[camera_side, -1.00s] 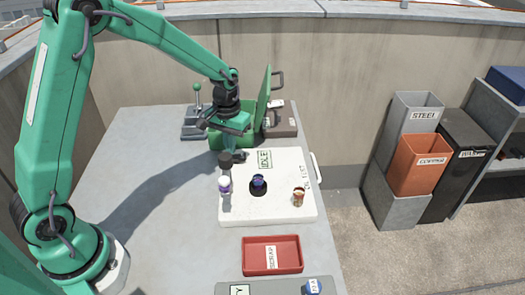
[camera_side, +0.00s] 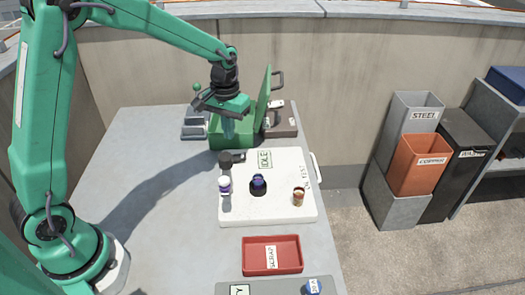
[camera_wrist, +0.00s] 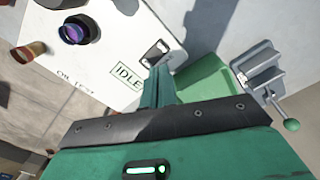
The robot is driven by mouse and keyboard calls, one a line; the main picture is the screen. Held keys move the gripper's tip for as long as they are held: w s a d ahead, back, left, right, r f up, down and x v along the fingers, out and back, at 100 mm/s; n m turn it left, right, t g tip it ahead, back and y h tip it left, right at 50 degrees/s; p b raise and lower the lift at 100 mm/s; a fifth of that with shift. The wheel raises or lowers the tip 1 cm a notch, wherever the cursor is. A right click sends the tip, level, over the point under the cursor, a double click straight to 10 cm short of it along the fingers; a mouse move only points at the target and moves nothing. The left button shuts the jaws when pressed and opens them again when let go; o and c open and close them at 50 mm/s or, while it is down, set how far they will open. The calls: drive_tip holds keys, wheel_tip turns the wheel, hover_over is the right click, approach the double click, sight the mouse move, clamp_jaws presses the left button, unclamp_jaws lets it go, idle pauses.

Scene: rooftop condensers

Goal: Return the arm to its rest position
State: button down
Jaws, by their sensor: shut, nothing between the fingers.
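My green arm reaches over the back of the table in the side view. In the wrist view the closed fingers (camera_wrist: 160,74) show between the board (camera_wrist: 90,85) and the green box (camera_wrist: 207,88).
A grey vise (camera_wrist: 262,72) stands left of the box. A red scrap tray (camera_side: 272,243) lies in front.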

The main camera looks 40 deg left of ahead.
idle(0.3)
drive_tip(key=s+r+m+t, duration=0.1)
drive_tip(key=s+r+t, duration=0.2)
drive_tip(key=s+r, duration=0.75)
drive_tip(key=s+r+m+t, duration=0.2)
drive_tip(key=s, duration=0.9)
drive_tip(key=shift+s+d+r+t, duration=0.3)
drive_tip(key=shift+d+r, duration=0.05)
